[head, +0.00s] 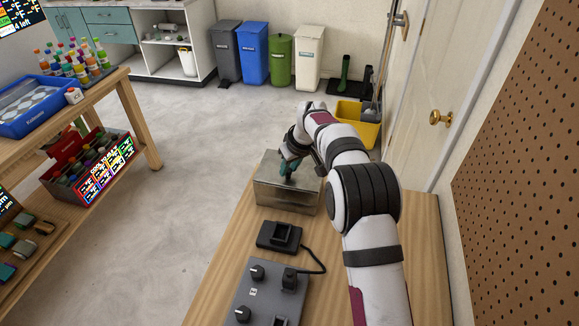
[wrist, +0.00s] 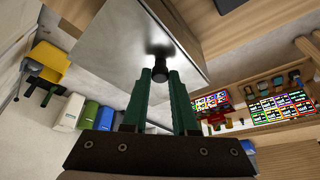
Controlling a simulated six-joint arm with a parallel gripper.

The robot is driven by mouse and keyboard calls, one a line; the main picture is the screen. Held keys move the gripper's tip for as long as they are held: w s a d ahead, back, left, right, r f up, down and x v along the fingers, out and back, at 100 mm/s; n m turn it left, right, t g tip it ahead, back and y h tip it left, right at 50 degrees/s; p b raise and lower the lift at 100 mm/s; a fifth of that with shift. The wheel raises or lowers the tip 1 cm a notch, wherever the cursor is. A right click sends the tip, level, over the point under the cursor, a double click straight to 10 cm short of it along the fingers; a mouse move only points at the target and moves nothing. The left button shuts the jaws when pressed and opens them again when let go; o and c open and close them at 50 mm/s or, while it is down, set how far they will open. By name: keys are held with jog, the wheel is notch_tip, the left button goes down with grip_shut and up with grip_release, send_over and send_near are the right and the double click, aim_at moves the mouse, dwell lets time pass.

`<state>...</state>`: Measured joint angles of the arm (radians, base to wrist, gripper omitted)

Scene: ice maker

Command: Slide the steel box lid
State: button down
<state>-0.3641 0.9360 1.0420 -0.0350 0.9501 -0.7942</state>
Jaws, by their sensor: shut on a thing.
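The steel box (head: 283,198) stands on the wooden bench, with its flat metal lid (head: 268,167) on top. In the wrist view the lid (wrist: 120,45) fills the upper middle and carries a small black knob (wrist: 158,52). My gripper (head: 287,173) comes down over the lid from the upper right in the head view. In the wrist view the green fingers of my gripper (wrist: 160,74) are closed on the knob from either side. The knob is hidden behind the fingers in the head view. I cannot see inside the box.
A black cabled device (head: 278,237) and a grey control box (head: 262,290) with knobs sit nearer on the bench (head: 222,282). A yellow bucket (head: 357,125) stands beyond the box. A shelf (head: 125,88) with bottles and crates is at left, across open floor.

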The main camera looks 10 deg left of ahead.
jog(key=shift+w, duration=2)
jog(key=c, duration=0.7)
grip_release()
jog(key=v, duration=1.6)
